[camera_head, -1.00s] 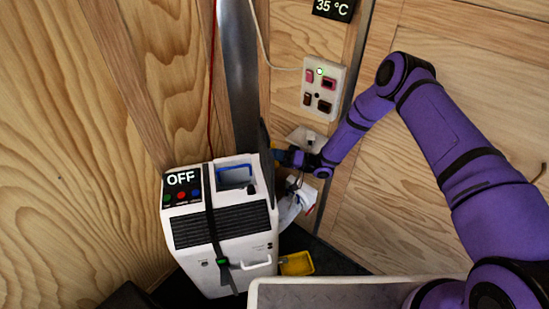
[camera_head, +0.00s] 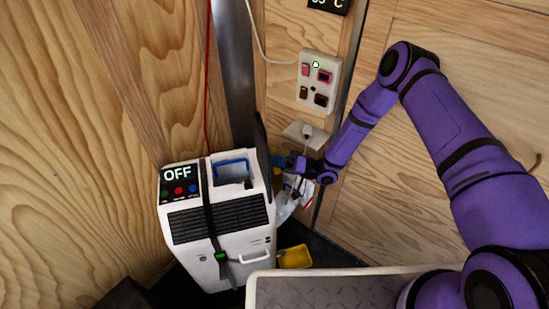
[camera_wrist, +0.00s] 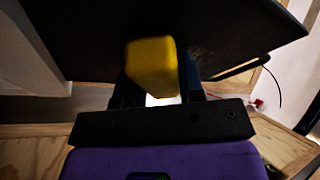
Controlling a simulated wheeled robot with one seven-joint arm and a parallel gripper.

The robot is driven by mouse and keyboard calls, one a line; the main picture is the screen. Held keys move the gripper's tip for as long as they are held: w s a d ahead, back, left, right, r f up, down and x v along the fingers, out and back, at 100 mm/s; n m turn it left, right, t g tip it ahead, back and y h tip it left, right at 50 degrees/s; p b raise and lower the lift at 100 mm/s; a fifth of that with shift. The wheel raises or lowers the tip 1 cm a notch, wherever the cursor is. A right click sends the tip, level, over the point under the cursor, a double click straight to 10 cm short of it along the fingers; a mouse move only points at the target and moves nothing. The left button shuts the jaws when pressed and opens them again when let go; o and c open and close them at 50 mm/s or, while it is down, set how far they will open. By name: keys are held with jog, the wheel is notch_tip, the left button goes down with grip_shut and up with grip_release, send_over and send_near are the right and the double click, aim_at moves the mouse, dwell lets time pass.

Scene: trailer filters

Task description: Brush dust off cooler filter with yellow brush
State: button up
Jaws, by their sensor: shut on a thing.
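A white cooler (camera_head: 222,228) with an "OFF" panel stands in the corner, with a dark strap around it. A dark flat panel, probably the cooler filter (camera_wrist: 90,35), fills the upper part of the wrist view. It shows as a dark edge on the cooler's right side in the head view (camera_head: 262,150). My gripper (camera_head: 282,162) is at the cooler's right side. In the wrist view it is shut on the yellow brush (camera_wrist: 150,68), which is close against the dark panel. Whether the bristles touch it is hidden.
A yellow tray (camera_head: 295,257) lies on the dark floor right of the cooler. A light-rimmed bin (camera_head: 350,271) stands in front. A switch panel (camera_head: 319,82) and a socket (camera_head: 305,135) are on the wooden wall. A white bag (camera_head: 290,203) is below my gripper.

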jog(key=shift+s+d, duration=0.15)
jog(key=shift+s, duration=0.6)
jog(key=shift+r, duration=0.7)
jog(key=shift+w+a, duration=0.85)
jog(key=shift+w, duration=2.65)
jog(key=shift+s+d+r, duration=0.2)
jog(key=shift+s+d, duration=0.05)
jog(key=shift+s, duration=0.95)
jog(key=shift+s+d+r, duration=0.25)
jog(key=shift+s, duration=0.9)
jog(key=shift+s+d+r, duration=0.2)
jog(key=shift+s+d, duration=0.05)
jog(key=shift+s, duration=0.95)
jog(key=shift+d+r, duration=0.15)
jog(key=shift+r, duration=0.55)
jog(key=w+a, duration=0.2)
jog(key=w, duration=0.5)
jog(key=shift+d, duration=0.1)
jog(key=shift+w+d, duration=0.3)
jog(key=shift+d, duration=0.65)
jog(key=shift+w+d, duration=0.25)
jog(key=shift+d, duration=0.7)
jog(key=shift+w+d, duration=0.3)
jog(key=shift+d, duration=0.65)
